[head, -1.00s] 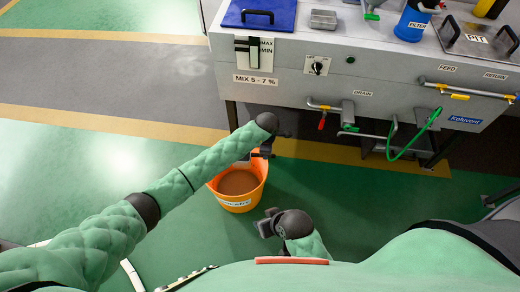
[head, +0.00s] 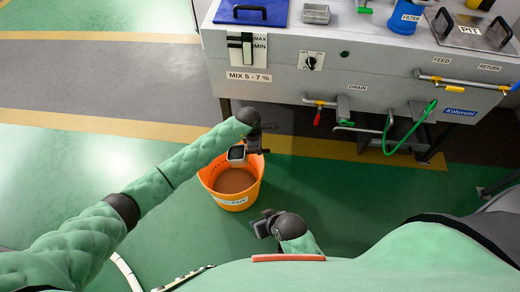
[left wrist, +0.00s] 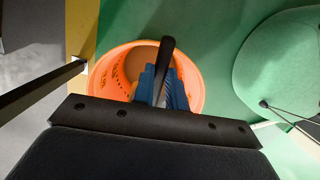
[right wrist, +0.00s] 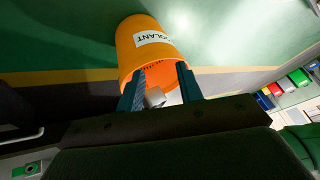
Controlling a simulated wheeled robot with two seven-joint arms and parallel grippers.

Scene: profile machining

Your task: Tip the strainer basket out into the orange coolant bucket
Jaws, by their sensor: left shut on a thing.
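The orange coolant bucket (head: 232,203) stands on the green floor with brown liquid inside. My left gripper (head: 256,141) is over the bucket's far rim. It is shut on the black handle (left wrist: 166,60) of the strainer basket, between its blue fingers (left wrist: 163,88). The small grey basket (head: 237,153) hangs at the bucket's back rim and looks tilted; its contents cannot be made out. The right wrist view shows the bucket (right wrist: 150,45) and the pale basket (right wrist: 154,97) at its mouth. My right gripper (head: 264,225) is open and empty, low beside the bucket.
The grey machine (head: 290,85) stands behind the bucket, with a drain valve with a red handle (head: 317,117) and a green hose (head: 388,140) on its front. A small grey tray (head: 315,13) and a blue filter (head: 408,17) stand on top. Floor left of the bucket is clear.

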